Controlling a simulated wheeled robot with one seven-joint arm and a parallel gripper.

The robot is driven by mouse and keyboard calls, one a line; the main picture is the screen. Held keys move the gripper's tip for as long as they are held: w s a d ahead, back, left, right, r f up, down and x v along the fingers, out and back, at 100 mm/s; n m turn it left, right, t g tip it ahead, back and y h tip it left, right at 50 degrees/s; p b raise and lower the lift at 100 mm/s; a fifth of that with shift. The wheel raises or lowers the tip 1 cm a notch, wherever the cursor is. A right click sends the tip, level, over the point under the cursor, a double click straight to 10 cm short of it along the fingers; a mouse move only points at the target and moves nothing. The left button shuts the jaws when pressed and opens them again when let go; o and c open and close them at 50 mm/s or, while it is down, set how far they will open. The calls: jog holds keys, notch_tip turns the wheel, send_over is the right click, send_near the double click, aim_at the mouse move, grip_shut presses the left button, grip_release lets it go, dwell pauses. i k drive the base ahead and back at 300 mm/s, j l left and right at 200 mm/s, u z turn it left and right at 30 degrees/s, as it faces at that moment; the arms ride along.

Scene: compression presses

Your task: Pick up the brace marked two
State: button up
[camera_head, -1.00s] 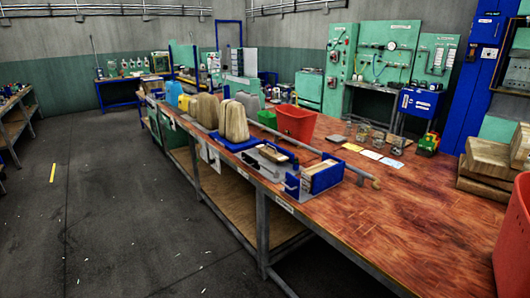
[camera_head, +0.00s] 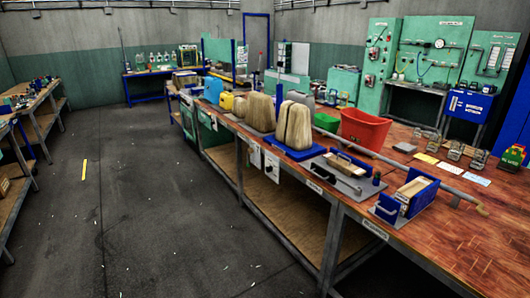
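No marking "two" can be read on anything at this size, so I cannot tell which thing is the brace. On the long wooden-topped workbench (camera_head: 455,242), a blue holder (camera_head: 388,210) with a pale wooden block (camera_head: 415,188) sits on a grey plate near the front edge. Left of it, a grey plate bears a tool with a light wooden top (camera_head: 345,163) and a dark handle. A long grey bar (camera_head: 420,179) lies behind them, with a brownish right end. My gripper is not in view.
Tan rounded blocks (camera_head: 299,126) stand on a blue base further left. A red bin (camera_head: 364,130) and a green bin (camera_head: 327,122) stand behind. Small clear containers and cards lie at the right. The grey floor (camera_head: 160,220) left of the bench is open.

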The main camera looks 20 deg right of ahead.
aim_at(346, 167)
jog(key=i+j, duration=0.1)
jog(key=i, duration=0.8)
jog(key=i+j, duration=0.1)
jog(key=i, duration=0.85)
jog(key=i+j+z, duration=0.1)
jog(key=i+z, duration=0.3)
jog(key=i+j+z, duration=0.25)
jog(key=i+z, duration=0.2)
jog(key=i+j+z, duration=0.6)
jog(key=j+z, duration=0.2)
jog(key=i+j+z, duration=0.15)
jog(key=j, duration=0.15)
jog(key=i+j+z, duration=0.2)
jog(key=j, duration=0.15)
jog(key=j+z, duration=0.15)
jog(key=j, duration=0.15)
